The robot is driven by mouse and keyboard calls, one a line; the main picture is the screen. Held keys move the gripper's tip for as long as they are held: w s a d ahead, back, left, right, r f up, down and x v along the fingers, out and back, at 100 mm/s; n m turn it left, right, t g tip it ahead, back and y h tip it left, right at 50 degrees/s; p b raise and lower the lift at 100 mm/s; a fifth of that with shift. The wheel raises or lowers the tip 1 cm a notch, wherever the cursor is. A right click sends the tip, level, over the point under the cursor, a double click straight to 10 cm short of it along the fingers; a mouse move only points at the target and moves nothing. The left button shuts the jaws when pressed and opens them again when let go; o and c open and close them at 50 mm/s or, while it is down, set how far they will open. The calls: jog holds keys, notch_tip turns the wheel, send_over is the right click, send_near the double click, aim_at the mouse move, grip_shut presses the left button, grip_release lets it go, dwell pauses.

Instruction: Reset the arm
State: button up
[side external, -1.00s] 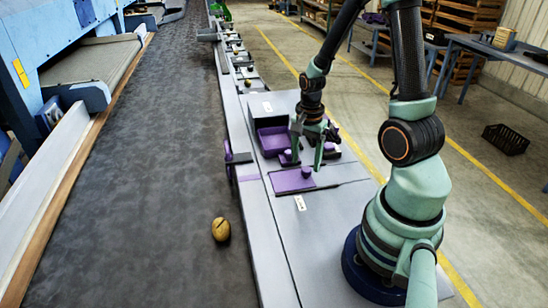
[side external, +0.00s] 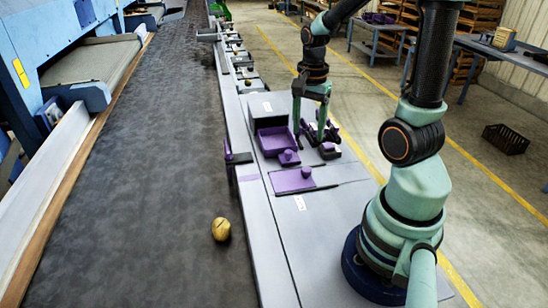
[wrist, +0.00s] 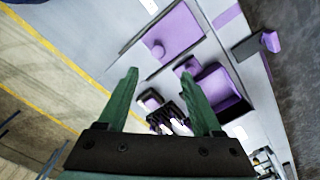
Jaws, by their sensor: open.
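My gripper (side external: 310,117) is open and hangs over the grey side table (side external: 335,215), fingers pointing down, in the side view. In the wrist view its two green fingers (wrist: 160,103) stand apart, with nothing held between them. Below and between them are small dark and white items in a black holder (wrist: 165,117). A purple tray (side external: 272,141) and a small purple knobbed block (side external: 289,158) lie left of the gripper. A flat purple plate with a knob (side external: 293,180) lies nearer the camera. Whether the fingertips touch anything below cannot be told.
A potato (side external: 221,229) lies on the dark conveyor belt (side external: 120,200) left of the table. A purple flap (side external: 236,158) stands at the belt's edge. A black crate (side external: 506,139) is on the floor at right. The table's near part is clear.

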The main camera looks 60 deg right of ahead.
jog(key=w+a+r+n+t, duration=0.1)
jog(key=a+r+n+t, duration=0.1)
jog(key=a+r+n, duration=0.3)
jog(key=a+r+n+t, duration=0.3)
jog(key=a+r+n, duration=0.3)
jog(key=a+n, duration=0.4)
jog(key=shift+w+a+n+t, duration=0.3)
jog(key=shift+w+a+n, duration=0.05)
jog(key=shift+n, duration=1.15)
